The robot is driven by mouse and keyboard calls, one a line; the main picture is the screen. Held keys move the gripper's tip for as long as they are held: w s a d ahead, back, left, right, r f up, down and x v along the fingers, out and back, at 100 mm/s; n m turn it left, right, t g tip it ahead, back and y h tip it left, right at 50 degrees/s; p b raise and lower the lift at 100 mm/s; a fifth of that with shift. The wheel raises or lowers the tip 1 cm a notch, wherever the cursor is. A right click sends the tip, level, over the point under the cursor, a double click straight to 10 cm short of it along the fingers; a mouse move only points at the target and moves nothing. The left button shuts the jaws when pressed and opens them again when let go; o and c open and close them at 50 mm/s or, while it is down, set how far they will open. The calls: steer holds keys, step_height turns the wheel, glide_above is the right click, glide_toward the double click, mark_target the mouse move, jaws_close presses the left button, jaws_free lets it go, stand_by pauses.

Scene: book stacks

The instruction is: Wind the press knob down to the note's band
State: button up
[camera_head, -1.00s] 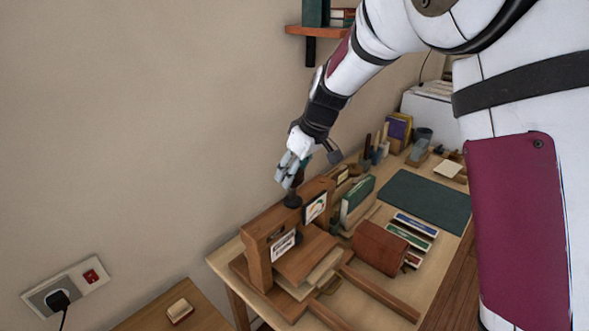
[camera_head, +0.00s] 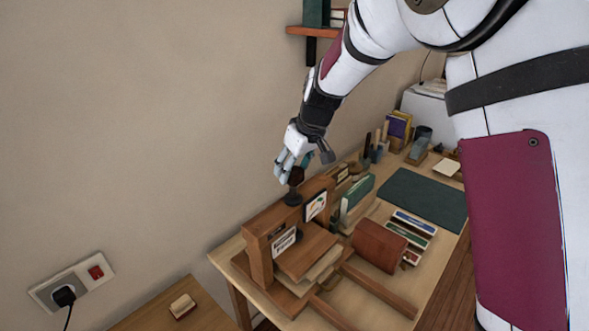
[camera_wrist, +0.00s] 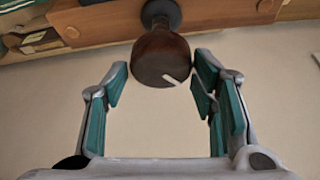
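The wooden press (camera_head: 262,262) stands at the near left end of the desk. Its dark brown round knob (camera_head: 297,175) is on top, above a black collar (camera_head: 292,199). In the wrist view the knob (camera_wrist: 160,58) shows a white line mark on its face. My gripper (camera_head: 282,172) is at the knob; in the wrist view my gripper (camera_wrist: 158,82) is open. Its right finger is close to or touching the knob; its left finger is apart from it. A gauge card with a coloured band (camera_head: 315,206) and a white note (camera_head: 284,242) are on the press front; their details are too small to read.
A brown block (camera_head: 379,247), colour-labelled strips (camera_head: 414,222) and a green mat (camera_head: 425,200) lie right of the press. Upright green books (camera_head: 357,194) stand behind. The wall is close on the left, with a socket (camera_head: 72,283).

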steer(key=shift+o, duration=0.4)
steer(key=shift+s+f, duration=0.1)
steer(key=v, duration=1.2)
